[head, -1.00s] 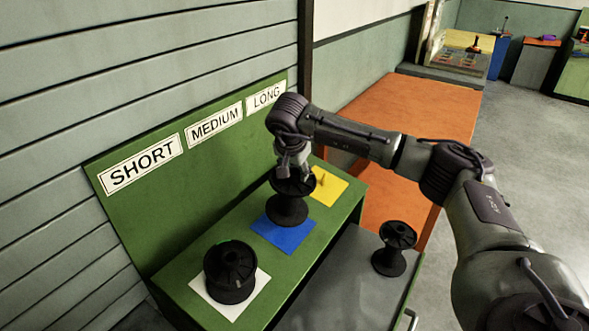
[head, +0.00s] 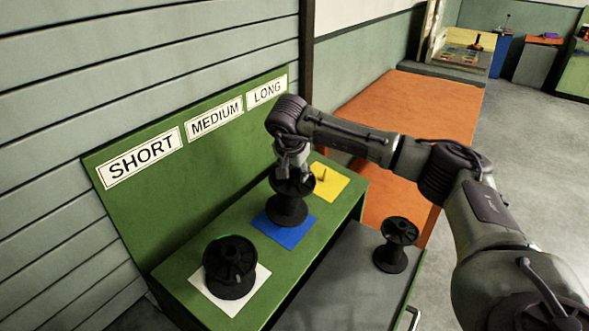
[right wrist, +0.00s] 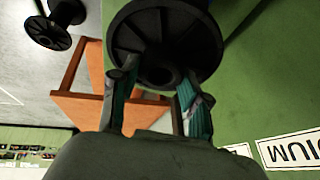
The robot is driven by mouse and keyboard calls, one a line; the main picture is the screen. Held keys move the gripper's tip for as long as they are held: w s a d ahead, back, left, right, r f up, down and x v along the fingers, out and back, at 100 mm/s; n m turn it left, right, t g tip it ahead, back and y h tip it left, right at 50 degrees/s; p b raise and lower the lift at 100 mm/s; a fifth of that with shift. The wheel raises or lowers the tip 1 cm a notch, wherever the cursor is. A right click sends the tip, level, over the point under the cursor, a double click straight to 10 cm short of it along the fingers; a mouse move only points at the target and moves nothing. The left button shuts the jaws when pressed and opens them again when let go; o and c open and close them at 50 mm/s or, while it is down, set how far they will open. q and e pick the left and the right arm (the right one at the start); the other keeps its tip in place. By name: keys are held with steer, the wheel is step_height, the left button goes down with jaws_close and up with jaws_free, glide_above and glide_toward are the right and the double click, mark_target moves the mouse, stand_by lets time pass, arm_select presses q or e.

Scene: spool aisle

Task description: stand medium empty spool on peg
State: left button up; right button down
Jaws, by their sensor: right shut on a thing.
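The medium spool (head: 288,207) is black and stands upright over the blue square (head: 272,232) beneath the MEDIUM sign. My right gripper (head: 291,168) is at its top from above, shut on its upper flange. In the right wrist view the two fingers (right wrist: 155,92) reach onto the near side of the spool's flange (right wrist: 165,35), beside its centre hole. The peg under this spool is hidden, so I cannot tell whether the base touches the blue square. My left gripper is not in view.
Another black spool (head: 230,265) stands on the white square (head: 200,283) under SHORT. The yellow square (head: 330,186) under LONG holds a bare peg (head: 321,174). A third spool (head: 396,246) stands on the grey surface (head: 335,285). An orange table (head: 420,105) lies behind my arm.

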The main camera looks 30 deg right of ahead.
mark_target(292, 183)
steer(key=shift+w+a+f+b, duration=0.1)
steer(key=shift+w+f+b, duration=0.1)
steer(key=shift+f+b, duration=0.8)
steer(key=shift+w+a+f+b, duration=0.15)
steer(key=shift+f+b, duration=0.4)
steer(key=shift+f, duration=0.85)
steer(key=shift+c, duration=2.3)
jaws_free()
steer(key=shift+d, duration=0.1)
steer(key=v, duration=1.2)
